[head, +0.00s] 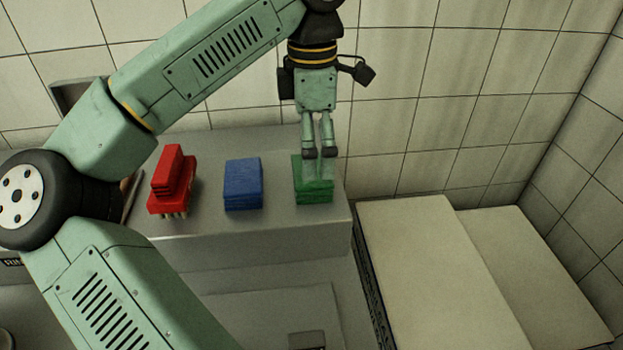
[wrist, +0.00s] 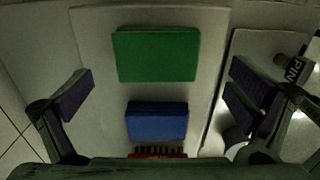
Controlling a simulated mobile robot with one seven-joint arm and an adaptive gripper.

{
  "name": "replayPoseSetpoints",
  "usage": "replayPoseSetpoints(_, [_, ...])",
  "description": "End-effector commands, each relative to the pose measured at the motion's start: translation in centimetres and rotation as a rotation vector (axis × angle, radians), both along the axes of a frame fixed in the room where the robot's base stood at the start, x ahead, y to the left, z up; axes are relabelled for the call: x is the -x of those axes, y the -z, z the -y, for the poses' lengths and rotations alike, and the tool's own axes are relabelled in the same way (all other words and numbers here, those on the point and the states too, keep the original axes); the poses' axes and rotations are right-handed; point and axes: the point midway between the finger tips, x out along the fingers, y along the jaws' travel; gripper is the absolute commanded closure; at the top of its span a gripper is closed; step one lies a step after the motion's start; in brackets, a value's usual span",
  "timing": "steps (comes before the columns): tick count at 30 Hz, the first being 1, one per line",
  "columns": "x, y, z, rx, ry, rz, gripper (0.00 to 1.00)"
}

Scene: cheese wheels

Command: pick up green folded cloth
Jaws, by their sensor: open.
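The green folded cloth (head: 314,188) is a neat layered stack at the right end of the grey ledge in the head view. In the wrist view the green cloth (wrist: 157,54) lies flat in the upper middle. My gripper (head: 319,153) points down, its fingertips overlapping the cloth's far edge in the head view. They look above it, but the exact gap cannot be told. In the wrist view my gripper (wrist: 160,96) has its fingers wide apart with nothing between them held.
A blue folded cloth (head: 243,184) lies left of the green one. A red brush (head: 172,182) with pale bristles stands farther left. A tiled wall (head: 420,120) rises behind the ledge (head: 270,221). Pale flat-topped units (head: 430,270) stand at the right, lower down.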

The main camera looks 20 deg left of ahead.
Motion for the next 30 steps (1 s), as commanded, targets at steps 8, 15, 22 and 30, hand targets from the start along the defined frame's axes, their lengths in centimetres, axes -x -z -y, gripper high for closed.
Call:
replayPoseSetpoints(8, [-0.2, 3.9, -0.1, 0.001, 0.0, 0.0, 0.0])
replayPoseSetpoints(15, [-0.2, 3.7, -0.1, 0.001, 0.0, 0.0, 0.03])
replayPoseSetpoints(22, [-0.2, 3.7, -0.1, 0.001, 0.0, 0.0, 0.18])
replayPoseSetpoints(30, [-0.2, 3.7, -0.1, 0.001, 0.0, 0.0, 0.36])
